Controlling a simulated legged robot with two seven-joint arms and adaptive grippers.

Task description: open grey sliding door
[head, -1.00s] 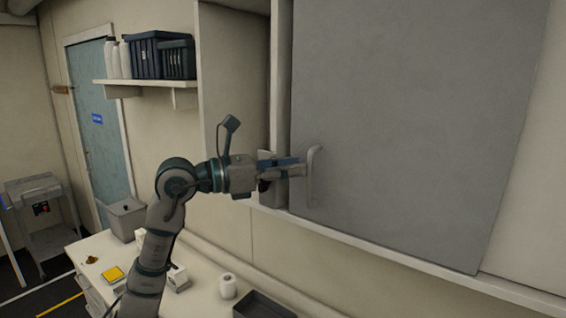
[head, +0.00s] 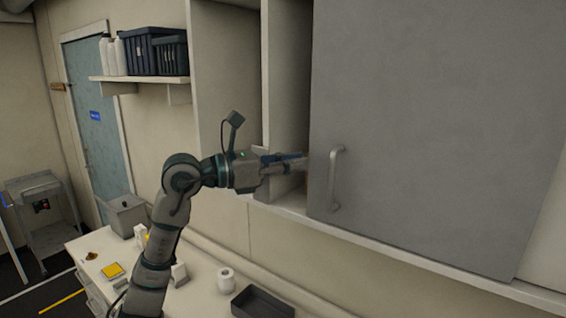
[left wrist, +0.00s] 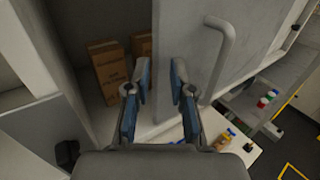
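The grey sliding door (head: 430,120) covers most of the wall cabinet in the head view. Its left edge stands clear of the cabinet's upright divider, leaving a narrow opening. The light grey handle (head: 336,180) is on the door's left part and also shows in the left wrist view (left wrist: 224,60). My left gripper (head: 304,163) is at the door's left edge, left of the handle. My right gripper is out of view.
Brown boxes (left wrist: 108,72) stand inside the cabinet. Below is a white counter (head: 195,285) with a black tray (head: 262,303), a white roll (head: 226,280) and a grey bin (head: 127,215). A shelf (head: 130,79) with dark crates is at left.

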